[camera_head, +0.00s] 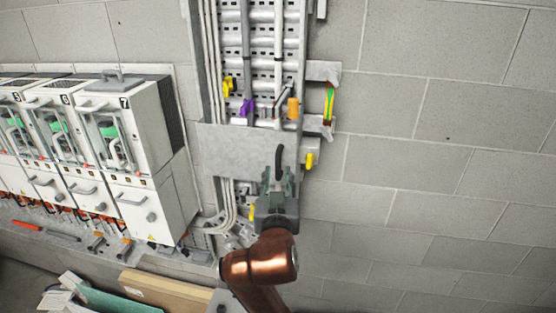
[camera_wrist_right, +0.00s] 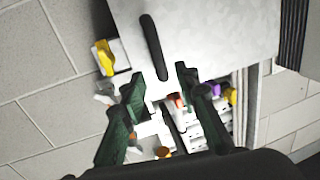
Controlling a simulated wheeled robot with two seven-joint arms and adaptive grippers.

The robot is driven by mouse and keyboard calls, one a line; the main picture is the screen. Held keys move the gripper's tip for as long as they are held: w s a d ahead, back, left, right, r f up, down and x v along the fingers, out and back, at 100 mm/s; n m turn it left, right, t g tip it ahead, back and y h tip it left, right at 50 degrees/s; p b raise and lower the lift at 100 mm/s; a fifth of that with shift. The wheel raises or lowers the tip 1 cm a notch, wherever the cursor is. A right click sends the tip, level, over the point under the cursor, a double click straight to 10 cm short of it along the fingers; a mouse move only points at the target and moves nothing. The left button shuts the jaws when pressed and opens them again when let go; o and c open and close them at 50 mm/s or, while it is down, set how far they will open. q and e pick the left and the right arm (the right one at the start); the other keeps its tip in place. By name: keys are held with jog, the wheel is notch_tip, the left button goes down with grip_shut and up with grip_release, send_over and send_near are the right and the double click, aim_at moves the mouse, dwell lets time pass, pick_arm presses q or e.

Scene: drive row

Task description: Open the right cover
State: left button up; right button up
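The cover is a plain grey plate (camera_head: 228,150) across the cable ladder on the wall; it also fills the top of the right wrist view (camera_wrist_right: 215,35). A black bar handle (camera_head: 279,156) sits near its right end; in the wrist view the handle (camera_wrist_right: 153,46) runs down toward the gap between my fingers. My right gripper (camera_head: 277,178) is just below the handle. Its two green fingers (camera_wrist_right: 157,82) are spread apart, with the handle's near end around the level of the tips. I see no finger closed on it. My left gripper is not in view.
White drive units (camera_head: 145,165) with handles stand in a row at the left. A yellow part (camera_head: 310,160) sticks out right of the plate. Cables and a green-yellow strap (camera_head: 329,103) run above. A cardboard box (camera_head: 165,290) lies below. The block wall (camera_head: 440,170) at right is bare.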

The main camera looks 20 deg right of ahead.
aim_at(278, 163)
jog(key=p+x, duration=0.1)
jog(key=x, duration=0.4)
jog(key=shift+w+d+p, duration=0.15)
jog(key=shift+w+p, duration=0.05)
jog(key=shift+p, duration=0.1)
jog(key=shift+w+d+f, duration=0.15)
jog(key=shift+w+d, duration=0.1)
jog(key=shift+w, duration=0.45)
jog(key=shift+c, duration=0.4)
grip_shut()
